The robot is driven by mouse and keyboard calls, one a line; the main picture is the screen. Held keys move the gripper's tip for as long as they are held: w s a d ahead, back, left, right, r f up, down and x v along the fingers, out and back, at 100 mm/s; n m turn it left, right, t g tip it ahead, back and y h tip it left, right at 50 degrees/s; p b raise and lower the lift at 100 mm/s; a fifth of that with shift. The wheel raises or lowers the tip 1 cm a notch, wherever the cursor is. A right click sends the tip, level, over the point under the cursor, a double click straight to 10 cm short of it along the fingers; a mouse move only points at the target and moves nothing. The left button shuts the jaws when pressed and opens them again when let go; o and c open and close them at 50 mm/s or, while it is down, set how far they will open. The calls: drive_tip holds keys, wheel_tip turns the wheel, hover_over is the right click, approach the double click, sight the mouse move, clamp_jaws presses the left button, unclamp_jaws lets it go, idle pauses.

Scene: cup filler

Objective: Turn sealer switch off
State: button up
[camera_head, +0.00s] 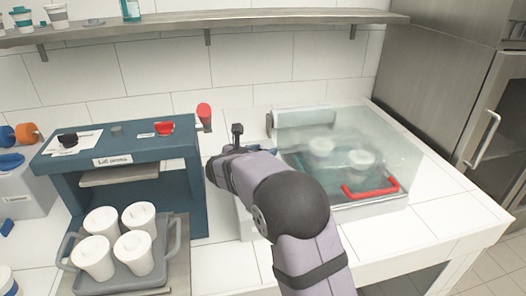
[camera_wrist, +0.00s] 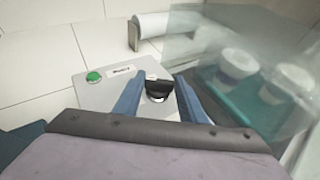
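A black rotary switch (camera_wrist: 158,91) with a pale mark sits on a grey panel (camera_wrist: 103,93) in the wrist view, right of a green button (camera_wrist: 93,76). The small label above is unreadable. My gripper (camera_wrist: 160,80) is open, with its blue fingers on either side of the switch and gaps visible; I cannot tell whether they reach its depth. In the head view my arm hides most of this grey box (camera_head: 245,222) and my fingers. A blue-grey machine (camera_head: 187,188), with a label starting "Lid", stands at the left with a black knob (camera_head: 68,139) and a red knob (camera_head: 164,128).
A clear-covered box (camera_head: 400,160) with a red handle (camera_head: 370,188) and cups inside stands close on the right. A tray (camera_head: 115,283) of several white cups is at the front left. A red-tipped lever (camera_head: 204,113) rises from the machine's right side. A shelf (camera_head: 180,28) runs above.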

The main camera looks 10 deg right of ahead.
drive_tip(key=shift+c, duration=1)
drive_tip(key=shift+d+f+n+y+b, duration=0.15)
drive_tip(key=shift+n+y+b, duration=0.15)
drive_tip(key=shift+b, duration=0.5)
drive_tip(key=shift+n+t+y+b, duration=0.4)
drive_tip(key=o, duration=1.1)
drive_tip(key=shift+c, duration=0.2)
drive_tip(key=shift+s+r, duration=0.15)
drive_tip(key=shift+r, duration=0.05)
drive_tip(key=shift+b+v, duration=0.35)
drive_tip(key=shift+v, duration=3.25)
